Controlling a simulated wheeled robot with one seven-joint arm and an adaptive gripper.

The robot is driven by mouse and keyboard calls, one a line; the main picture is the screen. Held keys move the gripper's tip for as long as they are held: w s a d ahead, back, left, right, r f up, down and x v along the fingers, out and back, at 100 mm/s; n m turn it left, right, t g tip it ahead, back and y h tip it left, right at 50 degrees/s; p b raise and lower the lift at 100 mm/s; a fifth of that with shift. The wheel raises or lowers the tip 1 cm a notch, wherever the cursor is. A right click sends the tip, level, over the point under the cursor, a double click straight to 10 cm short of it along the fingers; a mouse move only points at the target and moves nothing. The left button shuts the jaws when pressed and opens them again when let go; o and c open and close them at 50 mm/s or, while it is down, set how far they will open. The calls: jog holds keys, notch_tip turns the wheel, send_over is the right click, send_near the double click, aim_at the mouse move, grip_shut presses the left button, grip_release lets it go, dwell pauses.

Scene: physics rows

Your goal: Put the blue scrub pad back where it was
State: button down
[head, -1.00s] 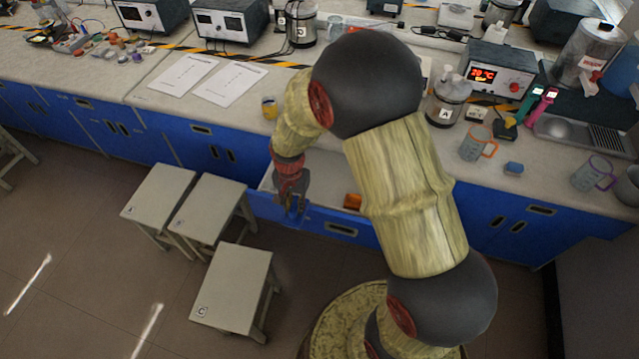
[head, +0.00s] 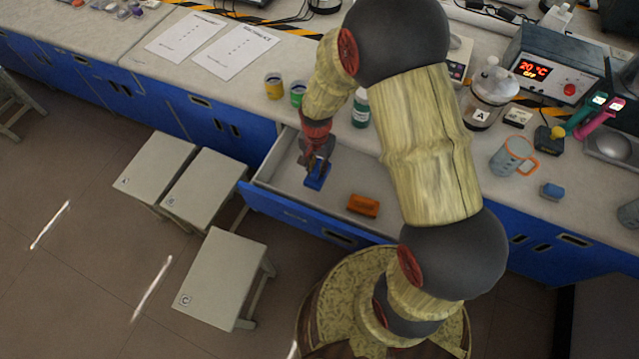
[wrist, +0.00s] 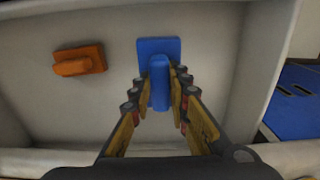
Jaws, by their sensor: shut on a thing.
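The blue scrub pad (head: 317,177) is in my gripper (head: 318,162), inside the open drawer (head: 338,205) in the head view. In the wrist view the pad (wrist: 158,48) shows as a flat blue plate with a raised grip. The gripper's fingers (wrist: 160,76) are closed on both sides of that grip. The pad is over the drawer's pale floor (wrist: 85,105); I cannot tell whether it touches it. An orange pad (head: 363,205) of like shape lies in the drawer to the right in the head view, and to the left in the wrist view (wrist: 79,60).
The drawer's walls and blue front (head: 300,219) surround the gripper. Stools (head: 224,277) stand in front, to the left. On the counter are a green-labelled bottle (head: 361,108), a yellow tin (head: 274,86), a mug (head: 512,156) and a small blue block (head: 552,191). Drawer floor between the pads is bare.

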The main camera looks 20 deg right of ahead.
aim_at(317, 182)
notch_tip(317, 182, down, 9)
jog(key=b, duration=0.3)
jog(key=shift+f, duration=0.15)
jog(key=c, duration=1.7)
grip_release()
